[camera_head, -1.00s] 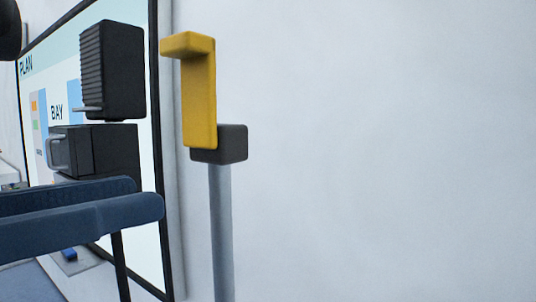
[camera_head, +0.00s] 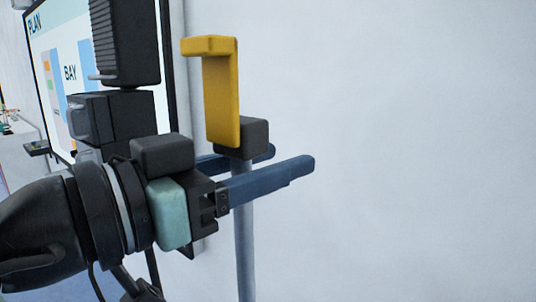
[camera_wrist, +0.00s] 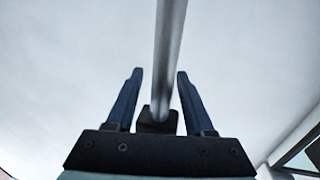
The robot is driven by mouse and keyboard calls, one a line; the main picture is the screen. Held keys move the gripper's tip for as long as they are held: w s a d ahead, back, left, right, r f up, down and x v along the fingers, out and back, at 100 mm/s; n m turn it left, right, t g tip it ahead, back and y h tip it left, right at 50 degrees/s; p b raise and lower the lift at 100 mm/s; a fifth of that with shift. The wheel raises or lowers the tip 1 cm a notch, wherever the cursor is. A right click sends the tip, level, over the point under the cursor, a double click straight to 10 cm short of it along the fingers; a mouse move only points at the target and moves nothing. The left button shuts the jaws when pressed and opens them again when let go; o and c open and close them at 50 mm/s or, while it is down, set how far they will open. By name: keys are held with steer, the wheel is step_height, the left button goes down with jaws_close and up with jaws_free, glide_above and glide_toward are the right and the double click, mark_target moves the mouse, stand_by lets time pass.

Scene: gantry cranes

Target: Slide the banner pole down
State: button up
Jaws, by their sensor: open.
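The grey banner pole (camera_head: 244,255) stands upright in front of the pale wall in the head view. A dark block (camera_head: 252,134) sits at its top, with a yellow hooked piece (camera_head: 222,98) rising from it. My gripper (camera_head: 292,157) is open just below the block. One blue finger passes in front of the pole and the other behind it. In the wrist view, my gripper (camera_wrist: 160,72) has the pole (camera_wrist: 168,45) between its spread fingers, with a gap on both sides. The dark block (camera_wrist: 157,123) shows near the finger bases. The pole's lower end is out of view.
A dark-framed board (camera_head: 60,50) marked "PLAN" and "BAY" hangs on the wall to the left. My wrist and arm cover part of it. The wall right of the pole is bare and clear.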

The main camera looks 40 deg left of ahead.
steer(key=shift+c, duration=0.2)
jaws_close()
stand_by(1.1)
